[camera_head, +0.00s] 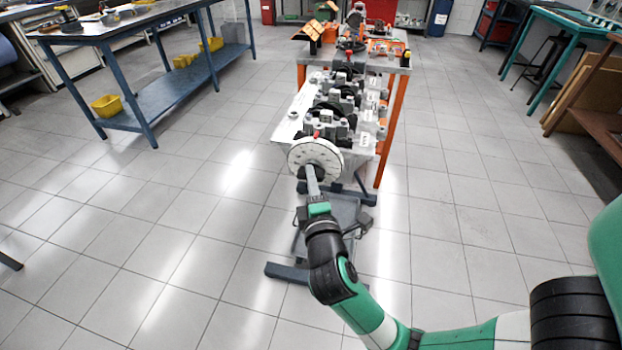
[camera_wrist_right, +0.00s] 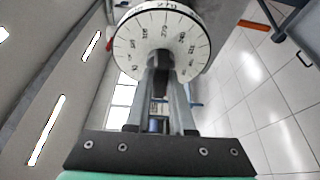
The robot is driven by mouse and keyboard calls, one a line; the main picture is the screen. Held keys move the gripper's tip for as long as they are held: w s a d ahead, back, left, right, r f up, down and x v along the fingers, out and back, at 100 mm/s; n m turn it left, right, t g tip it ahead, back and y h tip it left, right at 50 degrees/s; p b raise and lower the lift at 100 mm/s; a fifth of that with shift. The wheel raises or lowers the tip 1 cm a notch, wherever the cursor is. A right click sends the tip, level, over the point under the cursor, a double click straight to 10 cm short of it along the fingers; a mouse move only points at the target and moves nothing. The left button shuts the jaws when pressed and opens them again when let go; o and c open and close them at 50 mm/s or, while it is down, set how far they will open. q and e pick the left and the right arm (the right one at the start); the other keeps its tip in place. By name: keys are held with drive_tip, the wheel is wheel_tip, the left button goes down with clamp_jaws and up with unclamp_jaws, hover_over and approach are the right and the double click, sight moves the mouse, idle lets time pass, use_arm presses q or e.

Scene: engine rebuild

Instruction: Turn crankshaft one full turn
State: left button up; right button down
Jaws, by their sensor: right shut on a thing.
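The engine block (camera_head: 296,113) sits on a stand, with the dark crankshaft (camera_head: 345,92) lying along its open top between several bearing caps. A round white degree wheel (camera_head: 330,150) is at the near end, with a small red piece above its rim. In the right wrist view the wheel (camera_wrist_right: 135,45) has printed degree marks, with 270 near its top edge. My right gripper (camera_head: 313,174) reaches the wheel's centre and is shut on a dark shaft end there. The shaft end (camera_wrist_right: 158,80) shows between the fingers (camera_wrist_right: 160,62), which partly hide the wheel's centre. My left gripper is out of view.
The grey engine stand (camera_head: 285,272) has feet on the floor under my right arm. An orange-legged table (camera_head: 391,130) with tools stands behind the engine. A blue workbench (camera_head: 178,88) with yellow bins is at the left. Tiled floor is open on both sides.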

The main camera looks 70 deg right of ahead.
drive_tip(key=m+h, duration=0.2)
drive_tip(key=m, duration=0.3)
drive_tip(key=shift+f+m, duration=0.15)
drive_tip(key=shift+m, duration=0.15)
idle(0.4)
drive_tip(key=c, duration=0.8)
unclamp_jaws()
drive_tip(key=shift+a, duration=0.1)
drive_tip(key=v, duration=1.1)
drive_tip(key=shift+s+a+f, duration=0.15)
drive_tip(key=shift+s+f, duration=0.05)
drive_tip(key=shift+f, duration=0.05)
